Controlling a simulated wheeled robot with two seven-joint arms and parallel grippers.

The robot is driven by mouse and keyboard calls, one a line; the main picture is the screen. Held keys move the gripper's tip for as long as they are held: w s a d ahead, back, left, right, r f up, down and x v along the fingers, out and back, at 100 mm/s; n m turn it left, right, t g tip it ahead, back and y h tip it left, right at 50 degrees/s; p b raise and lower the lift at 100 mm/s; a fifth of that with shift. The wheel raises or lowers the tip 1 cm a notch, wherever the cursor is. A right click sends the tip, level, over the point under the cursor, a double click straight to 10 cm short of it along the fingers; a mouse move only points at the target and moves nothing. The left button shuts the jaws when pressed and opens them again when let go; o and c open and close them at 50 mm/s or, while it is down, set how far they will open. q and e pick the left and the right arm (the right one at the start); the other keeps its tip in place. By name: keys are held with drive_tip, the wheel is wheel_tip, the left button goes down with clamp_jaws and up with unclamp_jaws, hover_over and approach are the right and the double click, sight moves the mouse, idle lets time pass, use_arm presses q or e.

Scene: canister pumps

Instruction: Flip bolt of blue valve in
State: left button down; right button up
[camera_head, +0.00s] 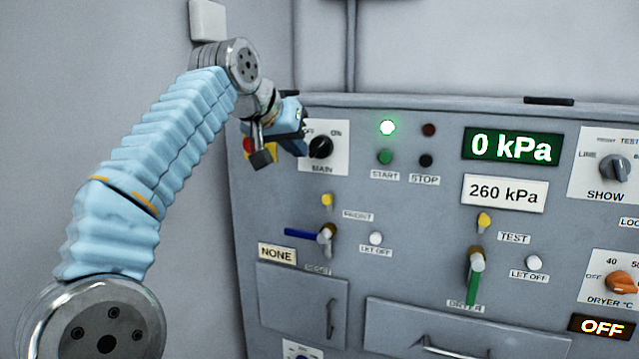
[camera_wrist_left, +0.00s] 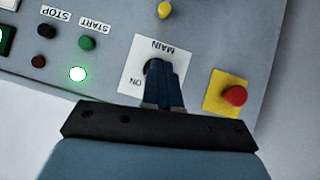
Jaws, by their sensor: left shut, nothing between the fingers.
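The blue valve (camera_head: 303,234) is on the grey panel with its blue handle lying level, pointing left from a metal and brass hub. A small yellow piece (camera_head: 327,199) sits just above the hub; I cannot tell for sure whether it is the bolt. My left gripper (camera_head: 303,148) is shut and empty, up at the black MAIN knob (camera_head: 321,146), above the blue valve. In the left wrist view its fingers (camera_wrist_left: 162,68) cover much of the MAIN knob; whether they touch it is unclear. My right gripper is out of view.
A valve with a green handle (camera_head: 475,278) hanging down is to the right, with a yellow piece (camera_head: 484,221) above it. White LET OFF buttons (camera_head: 375,239) sit beside the valves. The green lamp (camera_head: 387,128) is lit and the display (camera_head: 512,147) reads 0 kPa. A red button (camera_wrist_left: 235,96) is near the gripper.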

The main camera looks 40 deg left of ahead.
use_arm(q)
hover_over(329, 195)
drive_tip(key=s, duration=0.4)
wheel_tip(329, 195, down, 6)
drive_tip(key=f, duration=0.1)
drive_tip(key=w+f+b, duration=0.1)
drive_tip(key=shift+a+f, duration=0.1)
drive_tip(key=shift+f, duration=0.3)
drive_tip(key=shift+w+f+b, duration=0.1)
drive_tip(key=shift+f+b, duration=0.2)
drive_tip(key=shift+f, duration=0.35)
wheel_tip(329, 195, down, 4)
drive_tip(key=b, duration=0.3)
drive_tip(key=shift+r, duration=0.1)
drive_tip(key=shift+r, duration=0.15)
